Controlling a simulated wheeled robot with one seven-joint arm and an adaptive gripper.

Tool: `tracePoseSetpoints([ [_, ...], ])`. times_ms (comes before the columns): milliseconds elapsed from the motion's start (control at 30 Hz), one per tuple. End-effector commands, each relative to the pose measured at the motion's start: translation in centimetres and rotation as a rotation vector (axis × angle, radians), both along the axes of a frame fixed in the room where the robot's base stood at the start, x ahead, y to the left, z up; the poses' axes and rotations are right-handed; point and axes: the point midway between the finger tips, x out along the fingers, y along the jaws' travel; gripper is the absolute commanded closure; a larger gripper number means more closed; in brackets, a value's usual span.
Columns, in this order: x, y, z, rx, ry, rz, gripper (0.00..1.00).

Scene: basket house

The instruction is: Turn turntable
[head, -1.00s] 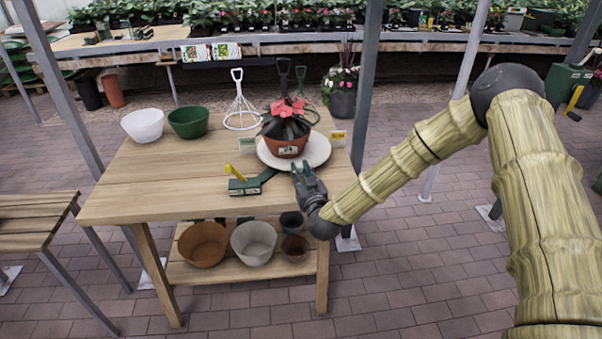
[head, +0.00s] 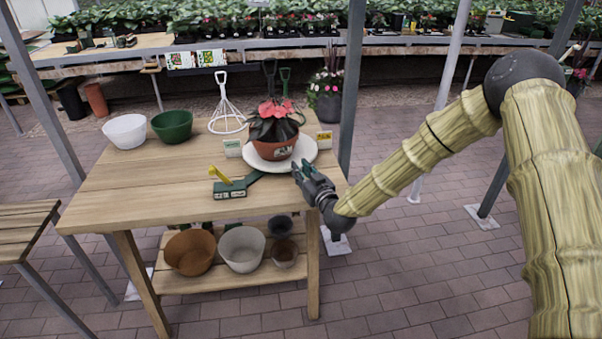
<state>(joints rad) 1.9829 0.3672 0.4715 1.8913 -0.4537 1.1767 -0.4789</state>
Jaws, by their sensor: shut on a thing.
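The turntable (head: 306,149) is a pale round disc at the right side of the wooden table. A terracotta pot with a red-flowered plant (head: 272,131) stands upright on it, its small label facing front right. My gripper (head: 298,170) is at the disc's front right edge, with its fingers shut on the rim of the turntable. The exact contact is small and partly hidden by the fingers.
A green tool with a yellow part (head: 230,188) lies left of my gripper. White (head: 125,131) and green (head: 172,126) bowls stand at the back left. A small yellow sign (head: 324,140) is right of the disc. A post (head: 353,90) rises behind.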

Motion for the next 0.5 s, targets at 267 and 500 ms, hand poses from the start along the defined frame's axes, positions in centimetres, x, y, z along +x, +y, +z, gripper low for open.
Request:
tracePoseSetpoints([
  [267,0.06,-0.07,0.07,0.001,-0.002,-0.002,0.6],
  [500,-0.06,-0.09,0.02,0.0,-0.001,-0.002,0.6],
])
